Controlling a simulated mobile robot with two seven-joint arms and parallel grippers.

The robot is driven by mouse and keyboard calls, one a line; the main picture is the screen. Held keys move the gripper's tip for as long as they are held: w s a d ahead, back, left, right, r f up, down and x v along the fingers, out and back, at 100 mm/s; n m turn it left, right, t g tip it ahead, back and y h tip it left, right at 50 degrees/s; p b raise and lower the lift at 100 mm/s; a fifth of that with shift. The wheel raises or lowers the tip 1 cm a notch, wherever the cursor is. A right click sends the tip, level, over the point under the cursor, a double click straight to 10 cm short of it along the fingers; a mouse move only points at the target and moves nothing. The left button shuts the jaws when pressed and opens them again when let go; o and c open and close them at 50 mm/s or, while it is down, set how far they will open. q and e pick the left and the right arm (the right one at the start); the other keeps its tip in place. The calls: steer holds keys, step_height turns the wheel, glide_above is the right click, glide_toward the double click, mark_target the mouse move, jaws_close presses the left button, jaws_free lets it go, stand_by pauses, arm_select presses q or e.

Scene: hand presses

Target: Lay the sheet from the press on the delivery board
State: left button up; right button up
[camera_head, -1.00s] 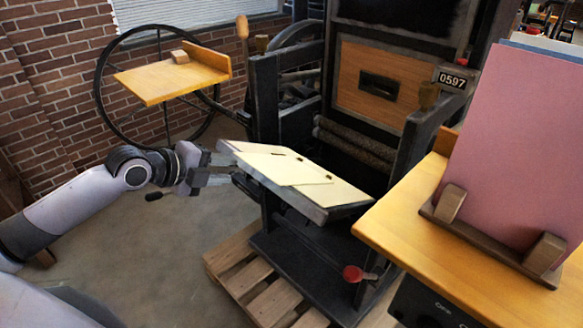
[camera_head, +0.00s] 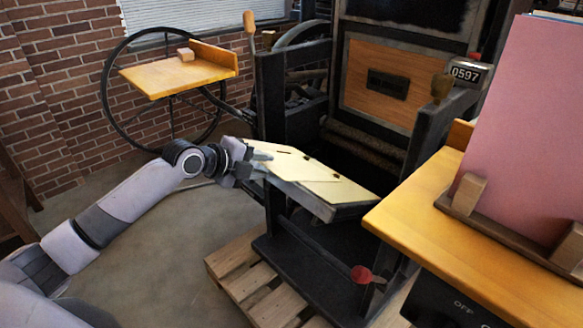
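A pale yellow sheet (camera_head: 318,182) lies on the tilted flat bed of the press (camera_head: 316,207), with a few small dark pins or marks on it. My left gripper (camera_head: 260,165) is at the left edge of the bed. Its fingers look apart, one of them over the sheet's left end; whether they touch the sheet is unclear. A small wooden board (camera_head: 165,77) with a raised edge and a small block on it stands at the upper left, apparently the delivery board, with no sheet on it. My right gripper is not in view.
At the right, a larger wooden board (camera_head: 410,213) bears a rack with upright pink sheets (camera_head: 515,130). A spoked flywheel (camera_head: 106,92) stands behind the small board. A red-knobbed lever (camera_head: 361,274) is below the bed, above a wooden pallet (camera_head: 238,262). Floor at left is clear.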

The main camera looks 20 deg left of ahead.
arm_select(q)
steer(key=shift+c, duration=0.3)
jaws_close()
steer(key=shift+r, duration=0.1)
steer(key=p+v, duration=0.2)
steer(key=v, duration=0.1)
steer(key=shift+s+a+r+p, duration=0.15)
steer(key=shift+s+r+p, duration=0.25)
steer(key=shift+r+p, duration=0.35)
steer(key=shift+s+a+r+p, duration=0.2)
steer(key=shift+s+r+p, duration=0.2)
steer(key=shift+r+p, duration=0.3)
steer(key=shift+s+a+r+p, duration=0.15)
steer(key=shift+s+r+p, duration=0.25)
steer(key=shift+r+p, duration=0.35)
